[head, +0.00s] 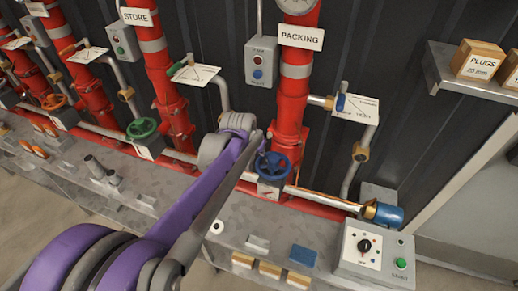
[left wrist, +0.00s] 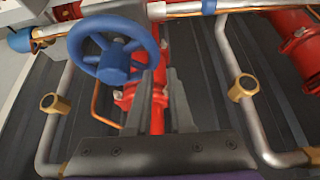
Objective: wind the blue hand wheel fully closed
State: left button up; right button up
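The blue hand wheel (head: 272,166) sits on its valve on the low pipe in front of the red PACKING riser. In the left wrist view the wheel (left wrist: 113,62) is at upper left, with its rim, spokes and hub showing. My left arm reaches in from the lower left of the head view, and its gripper (head: 262,152) is right at the wheel, partly hidden by my wrist. In the left wrist view the fingers of my left gripper (left wrist: 161,72) are a little apart, with red pipe showing between them. The left finger overlaps the rim's lower right; contact is unclear. My right gripper is not in view.
A green hand wheel (head: 142,128) and an orange one (head: 54,102) stand further left. A control box (head: 375,254) with a black knob and a blue cylinder (head: 384,214) are at right. A shelf (head: 438,72) holds boxes. Pipes surround the wheel.

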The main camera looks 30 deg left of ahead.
pick_arm(q)
jog(key=n+y, duration=0.1)
jog(key=s+d+n, duration=0.1)
jog(key=n, duration=0.1)
jog(key=shift+s+n+g+y, duration=0.3)
jog(key=shift+y, duration=0.1)
jog(key=n, duration=0.1)
jog(key=s+n+y, duration=0.1)
jog(key=n+g, duration=0.1)
jog(key=shift+s+d+n+y, duration=0.25)
jog(key=shift+d+n+y, duration=0.05)
jog(key=shift+n, duration=0.1)
grip_shut()
dwell(0.8)
jog(key=w+m+h, duration=0.1)
jog(key=m, duration=0.1)
jog(key=w+a+m+t+h, duration=0.1)
jog(key=m, duration=0.2)
jog(key=shift+w+a, duration=0.1)
jog(key=shift+a, duration=0.1)
jog(key=shift+w+a+m+t+h, duration=0.1)
jog(key=shift+w+m+t+h, duration=0.15)
jog(key=shift+m+h, duration=0.4)
jog(key=shift+w+a+m+t+h, duration=0.15)
jog(key=shift+w+m+h, duration=0.15)
jog(key=shift+m, duration=0.65)
jog(key=shift+c, duration=1.5)
grip_release()
jog(key=shift+d, duration=0.1)
